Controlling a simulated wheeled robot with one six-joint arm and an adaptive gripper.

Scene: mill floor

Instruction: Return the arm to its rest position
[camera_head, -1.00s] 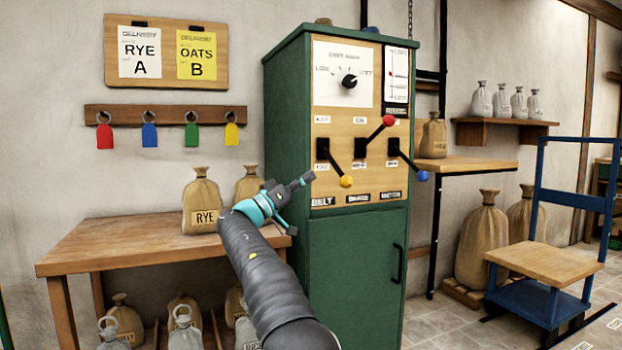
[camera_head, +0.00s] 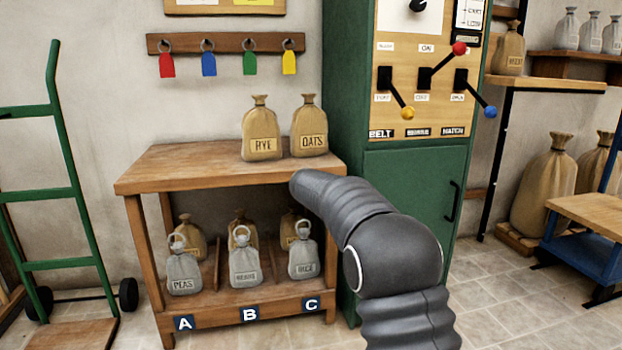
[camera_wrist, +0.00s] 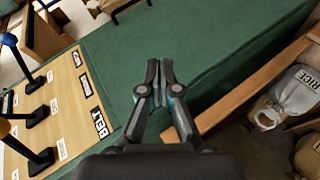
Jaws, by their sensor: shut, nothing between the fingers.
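My arm (camera_head: 375,235) rises from the bottom of the head view and bends over toward the upper left, in front of the green cabinet and the right end of the wooden bench. My gripper is hidden behind the arm in that view. In the wrist view my gripper (camera_wrist: 157,97) is shut and empty, with its fingertips together. I cannot tell how far the fingers are from the cabinet.
The wooden bench (camera_head: 180,168) bears a RYE sack (camera_head: 261,130) and an OATS sack (camera_head: 309,128); grey and brown sacks stand on its lower shelf. The green cabinet (camera_head: 410,190) with levers stands right of it. A green hand truck (camera_head: 50,195) is at left, a blue cart (camera_head: 580,250) at right.

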